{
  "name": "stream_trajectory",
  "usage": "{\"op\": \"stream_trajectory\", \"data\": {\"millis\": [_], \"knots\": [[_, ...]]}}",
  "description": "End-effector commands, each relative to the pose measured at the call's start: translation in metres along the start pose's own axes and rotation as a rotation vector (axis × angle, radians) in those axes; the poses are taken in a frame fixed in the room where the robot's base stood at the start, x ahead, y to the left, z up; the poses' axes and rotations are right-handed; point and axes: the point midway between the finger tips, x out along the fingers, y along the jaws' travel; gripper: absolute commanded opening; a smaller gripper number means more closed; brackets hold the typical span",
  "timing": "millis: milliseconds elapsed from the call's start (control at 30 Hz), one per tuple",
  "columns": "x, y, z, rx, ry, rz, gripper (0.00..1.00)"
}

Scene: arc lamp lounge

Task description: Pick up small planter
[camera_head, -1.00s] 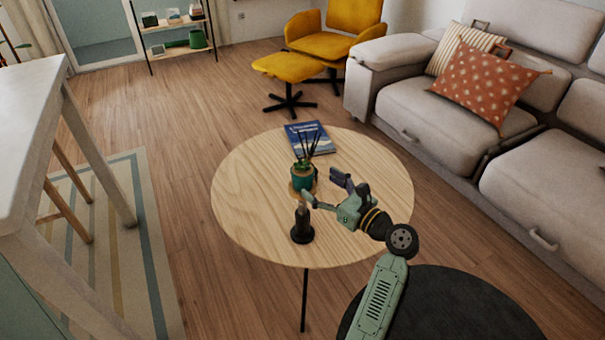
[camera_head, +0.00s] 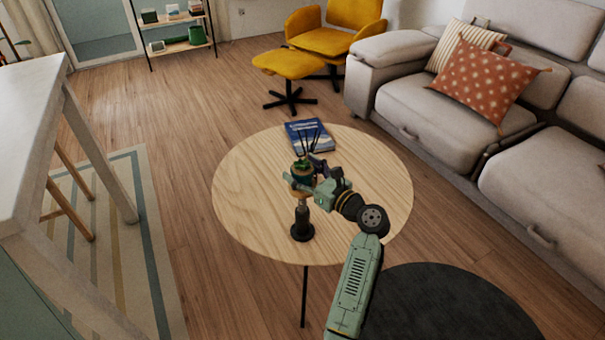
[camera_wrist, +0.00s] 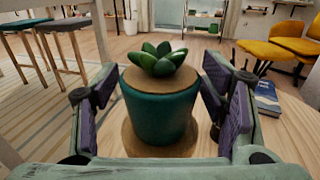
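The small planter is a teal pot with a wooden-looking top and a green succulent. In the wrist view the planter (camera_wrist: 160,112) stands upright between my two fingers, on a round wooden base (camera_wrist: 133,148). In the head view the planter (camera_head: 299,173) is partly covered by my gripper (camera_head: 313,186). In the wrist view my gripper (camera_wrist: 163,108) is open, with a purple-padded finger on each side of the pot. The fingers are close to its sides; contact is not clear.
The planter is on a round wooden table (camera_head: 250,210). A dark, slim object (camera_head: 302,226) stands nearer the table's front edge. A blue book (camera_head: 310,134) lies behind. The table's left side is clear.

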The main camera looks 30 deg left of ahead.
Motion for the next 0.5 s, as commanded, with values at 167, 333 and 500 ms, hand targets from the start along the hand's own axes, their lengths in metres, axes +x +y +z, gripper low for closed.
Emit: {"op": "stream_trajectory", "data": {"millis": [167,333,500], "knots": [[-0.0002,0.0,0.0,0.0,0.0,0.0,0.52],[-0.0002,0.0,0.0001,0.0,0.0,0.0,0.4],[-0.0002,0.0,0.0001,0.0,0.0,0.0,0.29]]}}
